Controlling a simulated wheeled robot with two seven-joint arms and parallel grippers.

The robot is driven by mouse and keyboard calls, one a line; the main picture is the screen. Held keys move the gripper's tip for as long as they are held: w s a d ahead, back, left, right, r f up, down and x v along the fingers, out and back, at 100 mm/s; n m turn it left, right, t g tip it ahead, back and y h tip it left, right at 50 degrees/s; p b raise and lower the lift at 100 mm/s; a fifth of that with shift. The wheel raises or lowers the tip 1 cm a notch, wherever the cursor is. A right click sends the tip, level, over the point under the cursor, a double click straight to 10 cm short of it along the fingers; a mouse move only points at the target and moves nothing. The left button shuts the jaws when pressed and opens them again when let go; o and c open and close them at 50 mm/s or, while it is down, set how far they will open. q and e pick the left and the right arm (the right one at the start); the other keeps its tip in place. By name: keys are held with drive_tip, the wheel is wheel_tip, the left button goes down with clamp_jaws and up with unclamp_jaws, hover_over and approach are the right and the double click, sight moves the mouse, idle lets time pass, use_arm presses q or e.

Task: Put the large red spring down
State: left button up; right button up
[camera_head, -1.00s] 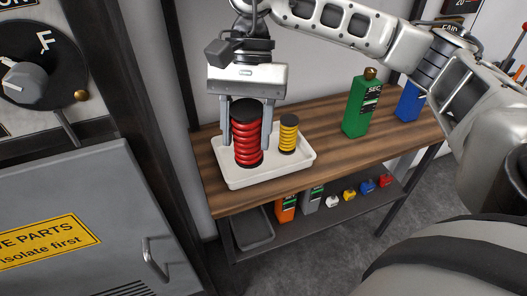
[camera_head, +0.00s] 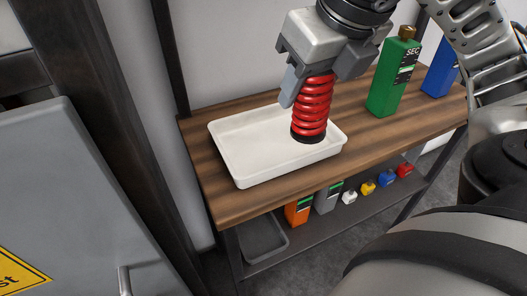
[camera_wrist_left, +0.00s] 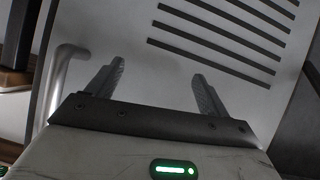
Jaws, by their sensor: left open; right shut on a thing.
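The large red spring (camera_head: 312,104), a red coil with a black base, is held in my right gripper (camera_head: 309,88) in the head view. One grey finger shows at the spring's left; the other is hidden. The spring is slightly tilted, with its base over the right part of the white tray (camera_head: 255,147). I cannot tell whether the base touches the tray. The rest of the visible tray floor is bare. The yellow spring seen earlier is not visible now. My left gripper (camera_wrist_left: 153,88) is open and empty in the left wrist view, facing a grey vented panel.
The tray sits on a wooden shelf top (camera_head: 225,198). A green bottle (camera_head: 394,75) and a blue bottle (camera_head: 440,68) stand to its right. Small bottles and a dark bin (camera_head: 263,238) are on the lower shelf. A metal handle (camera_wrist_left: 64,75) is left of my left gripper.

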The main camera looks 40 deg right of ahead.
drive_tip(key=shift+x, duration=0.75)
drive_tip(key=shift+w+f, duration=0.1)
drive_tip(key=shift+w, duration=0.2)
drive_tip(key=w+a+f+p, duration=0.2)
drive_tip(key=w+f, duration=0.2)
drive_tip(key=w, duration=0.4)
hover_over(241, 152)
drive_tip(key=shift+f+b, duration=0.4)
drive_tip(key=shift+f, duration=4)
use_arm(q)
drive_tip(key=shift+w+r, duration=0.25)
drive_tip(key=shift+w, duration=0.15)
use_arm(e)
drive_tip(key=shift+f, duration=0.2)
drive_tip(key=o, duration=1.2)
